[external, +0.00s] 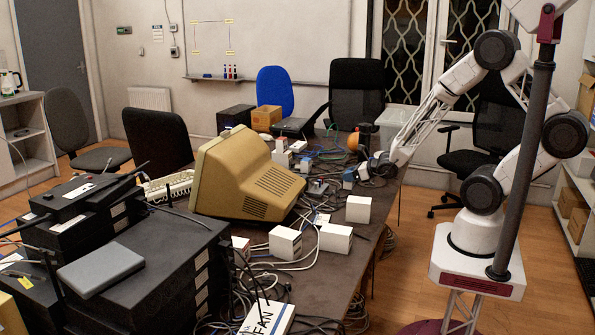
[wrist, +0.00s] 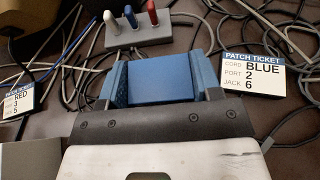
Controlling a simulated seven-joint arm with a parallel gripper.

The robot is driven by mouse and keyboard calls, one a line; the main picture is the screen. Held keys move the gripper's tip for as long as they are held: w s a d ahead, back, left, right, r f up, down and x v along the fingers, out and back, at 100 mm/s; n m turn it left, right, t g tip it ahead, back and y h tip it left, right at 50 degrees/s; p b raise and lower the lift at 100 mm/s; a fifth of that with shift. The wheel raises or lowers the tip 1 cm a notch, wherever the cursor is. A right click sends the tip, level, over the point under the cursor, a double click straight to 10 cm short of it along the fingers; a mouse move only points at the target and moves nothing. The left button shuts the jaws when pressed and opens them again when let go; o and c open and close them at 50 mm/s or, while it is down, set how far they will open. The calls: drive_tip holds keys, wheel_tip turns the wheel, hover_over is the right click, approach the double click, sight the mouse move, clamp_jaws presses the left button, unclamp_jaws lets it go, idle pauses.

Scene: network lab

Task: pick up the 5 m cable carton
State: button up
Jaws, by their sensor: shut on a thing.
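In the wrist view, a blue box (wrist: 163,88) fills the gap between the two fingers of my gripper (wrist: 165,90). No length label on it can be read, so I cannot tell from print whether it is the 5 m cable carton. In the external view, my gripper (external: 374,168) is low over the far right part of the dark table, among cables and small boxes. The held box is small and partly hidden there. I cannot tell whether it touches the table.
A grey block with white, blue and red plugs (wrist: 137,32) lies ahead. A BLUE patch ticket (wrist: 252,74) is right, a RED one (wrist: 20,96) left. Loose cables cover the table. White boxes (external: 358,209) and a beige monitor (external: 245,175) stand nearer the external camera.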

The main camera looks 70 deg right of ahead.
drive_tip(key=s+a+r, duration=0.1)
drive_tip(key=s+a, duration=0.1)
drive_tip(key=s, duration=0.5)
drive_tip(key=s+a+r, duration=0.1)
drive_tip(key=s, duration=0.7)
drive_tip(key=shift+s+a+r, duration=0.2)
drive_tip(key=shift+s+a, duration=0.1)
drive_tip(key=shift+a, duration=0.1)
